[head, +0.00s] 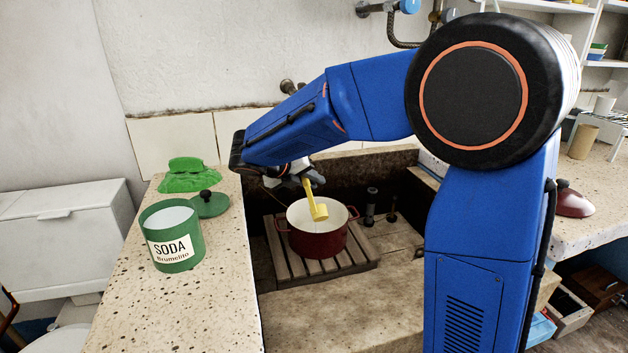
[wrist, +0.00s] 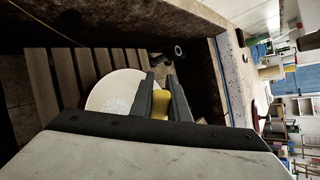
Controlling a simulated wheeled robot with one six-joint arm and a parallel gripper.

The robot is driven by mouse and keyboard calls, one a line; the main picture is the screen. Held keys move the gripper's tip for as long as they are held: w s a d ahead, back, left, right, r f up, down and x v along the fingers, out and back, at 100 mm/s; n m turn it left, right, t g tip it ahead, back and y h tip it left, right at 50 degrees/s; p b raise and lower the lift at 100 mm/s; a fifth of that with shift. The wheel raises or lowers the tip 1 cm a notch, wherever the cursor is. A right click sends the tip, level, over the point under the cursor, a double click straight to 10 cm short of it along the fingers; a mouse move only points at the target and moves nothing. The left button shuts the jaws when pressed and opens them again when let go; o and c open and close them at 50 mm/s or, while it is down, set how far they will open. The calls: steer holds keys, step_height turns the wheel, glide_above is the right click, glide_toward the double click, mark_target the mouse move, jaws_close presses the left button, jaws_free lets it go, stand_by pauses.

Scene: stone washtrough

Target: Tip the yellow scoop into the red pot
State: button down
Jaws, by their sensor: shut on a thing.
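My gripper (head: 308,178) is shut on the handle of the yellow scoop (head: 318,208), which hangs with its cup low over the mouth of the red pot. The red pot (head: 317,246) has a white inside and stands upright on a slatted wooden rack (head: 284,262) in the trough. In the wrist view, the yellow scoop (wrist: 160,102) shows between my fingers (wrist: 160,84), and the pot's pale inside (wrist: 108,88) lies beyond them with a whiter patch in it. I cannot tell whether the scoop holds anything.
A green soda tin (head: 173,250) stands open on the left stone ledge, with its green lid (head: 209,205) and a green cloth-like heap (head: 187,176) behind. Two dark upright objects (head: 371,204) stand right of the pot. A dark red lid (head: 573,203) lies on the right counter.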

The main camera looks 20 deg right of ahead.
steer(key=shift+w+f+g, duration=0.35)
steer(key=shift+f+g, duration=0.05)
steer(key=shift+g, duration=0.1)
steer(key=shift+n, duration=0.3)
steer(key=shift+w+f+n+g, duration=0.35)
steer(key=shift+f+n+g, duration=0.05)
steer(key=shift+f+g, duration=0.35)
stand_by(0.5)
steer(key=shift+w+f+n+g, duration=0.25)
steer(key=shift+f+n+g, duration=0.15)
steer(key=shift+f+g, duration=0.4)
stand_by(0.3)
steer(key=shift+f+n+g, duration=0.3)
steer(key=shift+f+g, duration=0.2)
steer(key=shift+g, duration=0.05)
steer(key=shift+w+f, duration=0.1)
steer(key=shift+f, duration=0.05)
